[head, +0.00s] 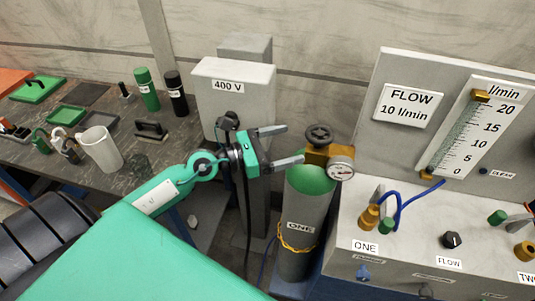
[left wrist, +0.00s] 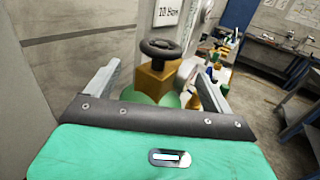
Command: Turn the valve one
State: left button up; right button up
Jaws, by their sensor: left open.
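The gas cylinder labelled ONE (head: 301,225) stands upright, grey with a green top. On it sits a brass valve body (head: 320,156) with a dark round handwheel (head: 319,135) and a white-faced gauge (head: 341,168). My left gripper (head: 287,145) is open and empty, its two fingers pointing right toward the valve, left of the handwheel. In the left wrist view the handwheel (left wrist: 161,48) and brass block (left wrist: 157,77) lie ahead between the two spread fingers, with no visible contact. My right gripper is not in view.
A grey panel on the right has a FLOW sign (head: 407,106), a flow scale (head: 472,128) and a blue hose (head: 408,205) near brass fittings. A grey 400 V box (head: 233,92) stands behind my gripper. A dark bench (head: 85,160) at left holds bottles and a mug.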

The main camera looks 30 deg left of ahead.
pick_arm(q)
jog(key=shift+b+v, duration=0.9)
jog(key=shift+v, duration=1.25)
